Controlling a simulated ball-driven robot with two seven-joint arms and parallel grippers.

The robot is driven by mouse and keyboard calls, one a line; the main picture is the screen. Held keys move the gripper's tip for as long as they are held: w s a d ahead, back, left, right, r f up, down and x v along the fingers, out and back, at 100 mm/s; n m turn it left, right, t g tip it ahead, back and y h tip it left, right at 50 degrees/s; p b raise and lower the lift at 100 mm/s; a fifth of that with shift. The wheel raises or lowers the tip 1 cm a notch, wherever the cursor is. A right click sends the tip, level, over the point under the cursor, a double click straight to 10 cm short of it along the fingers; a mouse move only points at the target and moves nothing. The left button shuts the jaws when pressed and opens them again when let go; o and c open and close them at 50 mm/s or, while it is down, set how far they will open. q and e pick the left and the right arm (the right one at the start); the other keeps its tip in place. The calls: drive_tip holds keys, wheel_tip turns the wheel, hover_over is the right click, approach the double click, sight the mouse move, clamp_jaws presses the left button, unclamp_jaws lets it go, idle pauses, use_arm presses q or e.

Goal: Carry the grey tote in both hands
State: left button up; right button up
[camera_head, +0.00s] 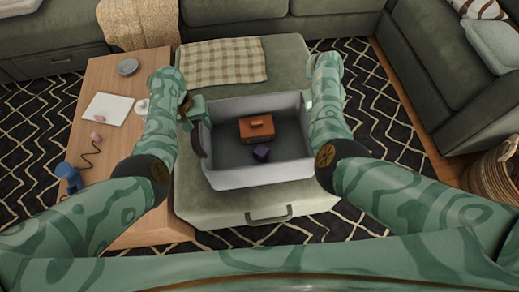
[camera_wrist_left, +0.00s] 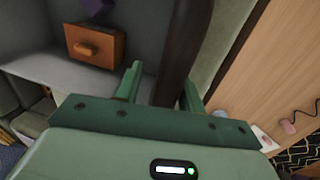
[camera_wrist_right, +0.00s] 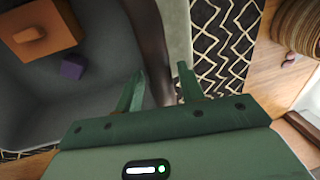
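The grey tote (camera_head: 255,174) stands upright on the green ottoman, with an orange block (camera_head: 257,128) and a small purple block (camera_head: 261,152) inside. My left gripper (camera_head: 190,108) is at the tote's left side. In the left wrist view its fingers (camera_wrist_left: 160,88) stand open on either side of the dark handle (camera_wrist_left: 184,50), with no clear grip. My right gripper (camera_wrist_right: 163,84) is at the tote's right side. Its open fingers straddle the other dark handle (camera_wrist_right: 150,45). In the head view my right forearm hides that handle and most of that gripper.
The ottoman (camera_head: 290,60) carries a checked cloth (camera_head: 224,62) behind the tote. A wooden table (camera_head: 130,83) on the left holds paper, a grey dish and a blue object (camera_head: 68,174). A sofa (camera_head: 440,75) and a basket (camera_head: 495,172) are on the right. Patterned rug (camera_head: 35,125) shows around.

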use_arm(q)
drive_tip(key=shift+a, duration=0.15)
use_arm(e)
drive_tip(key=shift+d, duration=0.2)
drive_tip(key=shift+r, duration=0.2)
use_arm(q)
wheel_tip(320, 180, up, 12)
drive_tip(key=a, duration=0.2)
drive_tip(key=shift+a+f, duration=0.15)
use_arm(e)
wheel_tip(320, 180, up, 11)
drive_tip(key=a, duration=0.2)
drive_tip(key=shift+a+r, duration=0.15)
drive_tip(key=shift+r, duration=0.05)
